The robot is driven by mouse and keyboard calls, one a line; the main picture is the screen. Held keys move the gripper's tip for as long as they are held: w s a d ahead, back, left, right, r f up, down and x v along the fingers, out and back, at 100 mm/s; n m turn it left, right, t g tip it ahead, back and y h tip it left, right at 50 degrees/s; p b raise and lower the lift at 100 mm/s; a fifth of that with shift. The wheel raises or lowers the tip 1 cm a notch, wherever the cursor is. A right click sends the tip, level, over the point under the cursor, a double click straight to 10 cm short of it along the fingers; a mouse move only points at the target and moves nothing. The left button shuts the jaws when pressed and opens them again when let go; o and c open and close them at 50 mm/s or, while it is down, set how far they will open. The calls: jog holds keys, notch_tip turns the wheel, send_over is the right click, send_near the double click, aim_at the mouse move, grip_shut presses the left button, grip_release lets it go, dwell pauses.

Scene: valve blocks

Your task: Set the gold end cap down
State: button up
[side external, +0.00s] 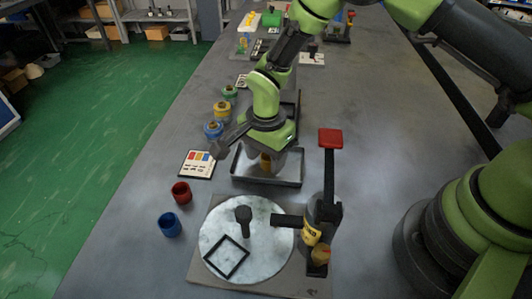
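My gripper (272,160) points down into a grey, low-walled tray (252,180) at the middle of the bench. A small gold piece (265,162), which looks like the gold end cap, shows at its fingertips. My wrist hides most of the fingers, so I cannot tell whether they are closed on it or whether it touches the tray floor. Another gold piece (320,255) sits low on the red-handled fixture (329,205) at the front right.
A round pale plate (215,225) with a black square frame (226,257) and a dark upright peg (243,220) lies in front. A red cup (181,192), a blue cup (170,224), a colour card (197,164) and several coloured spools (222,111) line the left.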

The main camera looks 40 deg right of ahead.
notch_tip(320, 180, up, 12)
jog(key=shift+r, duration=0.25)
dwell(0.5)
notch_tip(320, 180, up, 9)
jog(key=n+t+y, duration=0.1)
jog(key=n+t, duration=0.1)
jog(key=n, duration=0.1)
send_over(266, 167)
jog(key=s+d, duration=0.3)
jog(key=d, duration=0.1)
jog(key=s+d+r+n+t, duration=0.1)
jog(key=s+d+r+n, duration=0.1)
jog(key=s, duration=0.3)
jog(key=s+d+r+n+t, duration=0.2)
jog(key=s+r+n, duration=0.1)
jog(key=s, duration=0.2)
jog(key=s+d+r+n+t+y, duration=0.1)
jog(key=s+d+r+n+t, duration=0.1)
jog(key=s, duration=0.3)
jog(key=shift+s+r+n, duration=0.4)
jog(key=shift+r+n, duration=0.1)
